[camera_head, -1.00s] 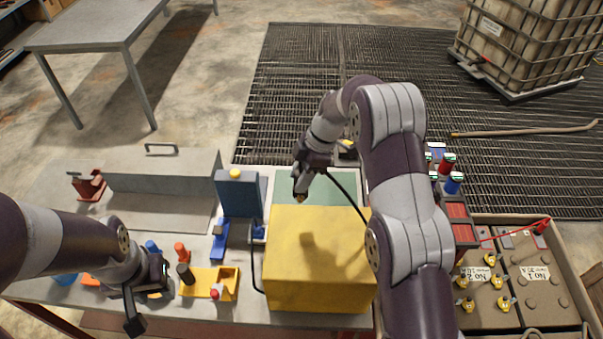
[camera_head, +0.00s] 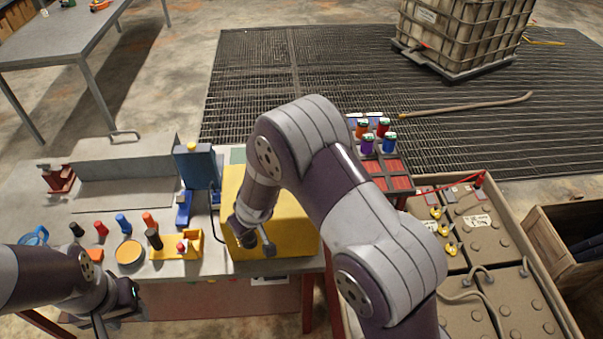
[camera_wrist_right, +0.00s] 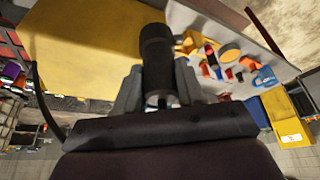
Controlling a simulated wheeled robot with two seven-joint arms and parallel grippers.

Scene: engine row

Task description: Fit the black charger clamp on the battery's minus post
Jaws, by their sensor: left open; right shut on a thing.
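The black charger clamp (camera_wrist_right: 157,62) shows in the right wrist view as a dark cylinder between the grey fingers of my right gripper (camera_wrist_right: 158,95), which is shut on it. In the head view my right gripper (camera_head: 255,245) hangs over the front of the yellow box, well left of the batteries. The batteries (camera_head: 480,240) sit in a crate at the right, with yellow caps and white labels. A red clamp (camera_head: 479,179) on a red cable is at their far edge. I cannot tell which post is the minus one. My left gripper (camera_head: 112,312) is open at the bench's front left.
The yellow box (camera_head: 300,240) stands on the grey bench, with a blue stand (camera_head: 196,165) beside it. Small coloured parts and a yellow tray (camera_head: 165,248) lie to the left. A red-topped rack with coloured cans (camera_head: 375,165) stands between box and batteries. A wooden crate (camera_head: 560,245) is far right.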

